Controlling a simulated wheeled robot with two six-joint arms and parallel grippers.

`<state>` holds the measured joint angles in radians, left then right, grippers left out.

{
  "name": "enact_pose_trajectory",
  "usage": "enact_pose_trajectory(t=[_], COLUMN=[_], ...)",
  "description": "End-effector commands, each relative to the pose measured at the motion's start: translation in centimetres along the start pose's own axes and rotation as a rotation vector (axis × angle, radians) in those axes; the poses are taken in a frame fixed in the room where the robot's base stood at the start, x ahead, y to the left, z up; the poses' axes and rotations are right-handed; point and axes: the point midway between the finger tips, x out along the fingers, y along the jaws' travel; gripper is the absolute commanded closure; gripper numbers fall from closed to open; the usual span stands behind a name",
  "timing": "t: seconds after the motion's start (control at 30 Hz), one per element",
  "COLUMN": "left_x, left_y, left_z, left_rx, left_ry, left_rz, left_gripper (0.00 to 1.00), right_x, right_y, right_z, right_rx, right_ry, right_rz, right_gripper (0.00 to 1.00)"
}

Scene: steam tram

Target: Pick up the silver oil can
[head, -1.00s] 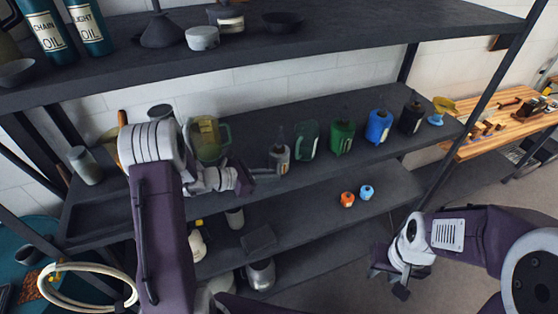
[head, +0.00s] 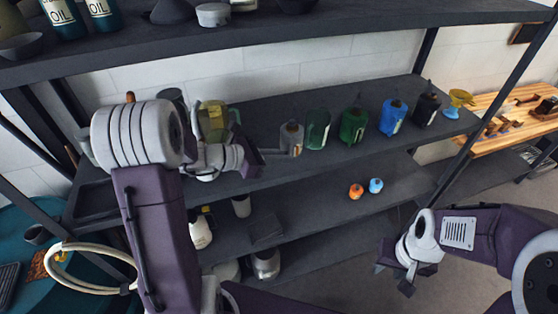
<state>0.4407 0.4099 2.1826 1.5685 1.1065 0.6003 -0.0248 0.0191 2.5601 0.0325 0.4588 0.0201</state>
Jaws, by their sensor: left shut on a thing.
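The silver oil can (head: 291,138) is a small grey can with a thin spout, at the left end of a row of cans on the middle shelf. My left gripper (head: 277,153) reaches it from the left and is shut on its side. The fingers are small and dark in the head view, and the forearm hides part of the shelf behind. The can looks upright. Whether its base is clear of the shelf is hard to tell. My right gripper (head: 404,274) is at the lower right, empty and away from the shelves, with its fingers apart.
A dark green can (head: 317,131) stands close right of the silver one, then green (head: 353,125), blue (head: 393,117) and black (head: 426,108) cans and a yellow funnel (head: 460,99). Small orange (head: 355,191) and blue cans sit on the shelf below. The upper shelf (head: 330,28) overhangs.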

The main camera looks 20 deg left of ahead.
Motion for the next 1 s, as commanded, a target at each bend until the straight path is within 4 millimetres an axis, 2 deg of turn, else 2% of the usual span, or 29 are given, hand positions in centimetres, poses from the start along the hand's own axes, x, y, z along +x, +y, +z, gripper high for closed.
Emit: enact_pose_trajectory(t=[0.03, 0.2, 0.4, 1.0], left_x=[-0.4, -2.2, -3.3, -3.6], left_y=[-1.1, -4.7, -7.1, -7.5], left_z=[0.3, 2.2, 3.4, 3.6], left_rx=[0.005, 0.005, 0.002, 0.000], left_ry=[-0.002, -0.003, -0.002, -0.001], left_rz=[0.002, 0.002, 0.000, 0.000], left_gripper=[1.00, 1.00, 1.00, 1.00], right_x=[0.7, 1.2, 1.3, 1.3], right_y=[0.0, 0.0, 0.0, 0.0], right_z=[0.1, 0.1, 0.1, 0.1], right_rx=[0.000, 0.000, 0.000, 0.000], right_ry=[0.000, 0.000, 0.000, 0.000], right_rz=[0.000, 0.000, 0.000, 0.000], right_gripper=[0.62, 0.62, 0.62, 0.62])
